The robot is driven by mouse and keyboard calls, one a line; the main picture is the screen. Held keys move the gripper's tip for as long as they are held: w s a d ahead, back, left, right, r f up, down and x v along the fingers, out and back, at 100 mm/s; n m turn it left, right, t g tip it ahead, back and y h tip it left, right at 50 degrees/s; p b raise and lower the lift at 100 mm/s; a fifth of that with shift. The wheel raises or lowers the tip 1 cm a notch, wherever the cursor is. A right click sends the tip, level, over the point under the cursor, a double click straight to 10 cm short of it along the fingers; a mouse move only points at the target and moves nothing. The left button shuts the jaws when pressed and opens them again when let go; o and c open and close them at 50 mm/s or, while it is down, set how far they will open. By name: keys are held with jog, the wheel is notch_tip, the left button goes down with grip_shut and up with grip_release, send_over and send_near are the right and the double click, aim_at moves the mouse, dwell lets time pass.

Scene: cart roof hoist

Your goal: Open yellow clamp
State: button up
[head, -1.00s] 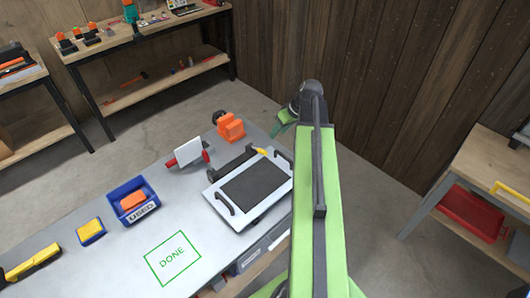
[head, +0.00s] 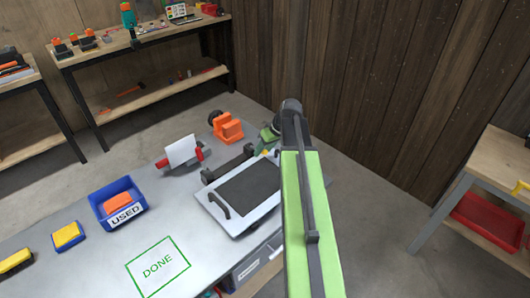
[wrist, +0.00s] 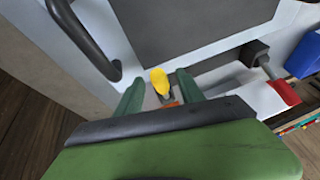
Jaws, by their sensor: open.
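The yellow clamp (head: 264,153) is a small yellow lever at the far edge of a white panel with a dark pad (head: 247,187). In the wrist view the rounded yellow end (wrist: 159,80) shows between my two green fingers, with a small grey and orange part below it. My gripper (head: 268,136) is open around or just short of the lever; I cannot tell whether a finger touches it. In the wrist view my gripper (wrist: 158,86) has a gap on both sides of the yellow end. The clamp's base is mostly hidden.
Black handles (head: 219,205) stand on the panel. An orange device (head: 228,128) and a white card (head: 182,150) in a red holder stand nearby. A blue USED bin (head: 117,204) and a green DONE outline (head: 158,266) are on the bench. A wood wall rises behind.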

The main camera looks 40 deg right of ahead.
grip_shut()
dwell(1.3)
